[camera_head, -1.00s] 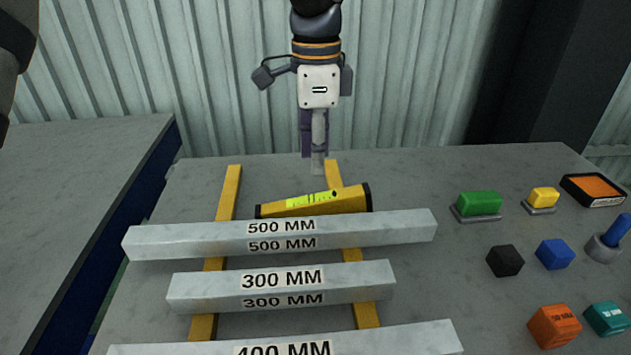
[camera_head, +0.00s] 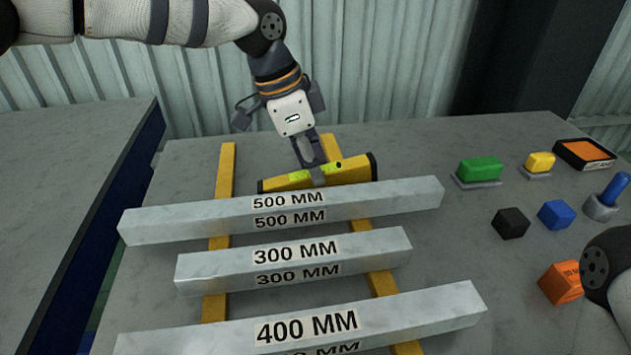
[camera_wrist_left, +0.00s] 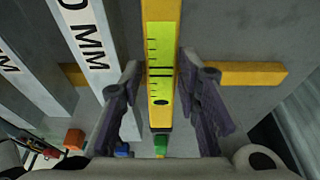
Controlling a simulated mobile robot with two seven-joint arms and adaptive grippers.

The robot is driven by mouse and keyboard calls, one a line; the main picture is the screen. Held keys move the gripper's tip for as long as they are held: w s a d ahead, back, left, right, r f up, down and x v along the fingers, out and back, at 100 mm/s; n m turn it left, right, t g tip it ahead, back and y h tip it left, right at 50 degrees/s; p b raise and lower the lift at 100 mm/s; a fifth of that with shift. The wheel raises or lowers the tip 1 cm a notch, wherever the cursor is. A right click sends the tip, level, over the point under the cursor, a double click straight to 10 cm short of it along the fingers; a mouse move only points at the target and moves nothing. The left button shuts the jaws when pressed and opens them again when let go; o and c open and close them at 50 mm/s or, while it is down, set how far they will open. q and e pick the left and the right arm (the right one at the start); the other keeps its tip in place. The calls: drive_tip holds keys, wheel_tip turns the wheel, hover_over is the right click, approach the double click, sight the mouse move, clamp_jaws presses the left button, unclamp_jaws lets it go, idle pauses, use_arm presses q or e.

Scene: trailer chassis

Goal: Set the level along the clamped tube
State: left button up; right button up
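The yellow level (camera_head: 350,172) with a lime-green window lies behind the 500 MM tube (camera_head: 375,203), near the far ends of two yellow bars. My left gripper (camera_head: 313,170) is down at the level. In the left wrist view its fingers (camera_wrist_left: 160,88) stand open on both sides of the level (camera_wrist_left: 162,45), close to its faces; I cannot tell whether they touch. The 300 MM tube (camera_head: 375,252) and the 400 MM tube (camera_head: 420,312) lie nearer. I see no clamp on any tube. My right gripper is out of view.
Yellow bars (camera_head: 225,170) run under the tubes. At right are a green block (camera_head: 480,169), yellow block (camera_head: 540,162), black block (camera_head: 511,222), blue block (camera_head: 555,214), orange block (camera_head: 562,282), blue-handled item (camera_head: 607,200) and orange-topped tray (camera_head: 585,153). Bare tabletop (camera_head: 440,235) separates them from the tubes.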

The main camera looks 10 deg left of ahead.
use_arm(q)
drive_tip(key=x, duration=0.3)
drive_tip(key=shift+w+f, duration=0.1)
drive_tip(key=shift+f, duration=0.3)
drive_tip(key=shift+r, duration=0.1)
clamp_jaws()
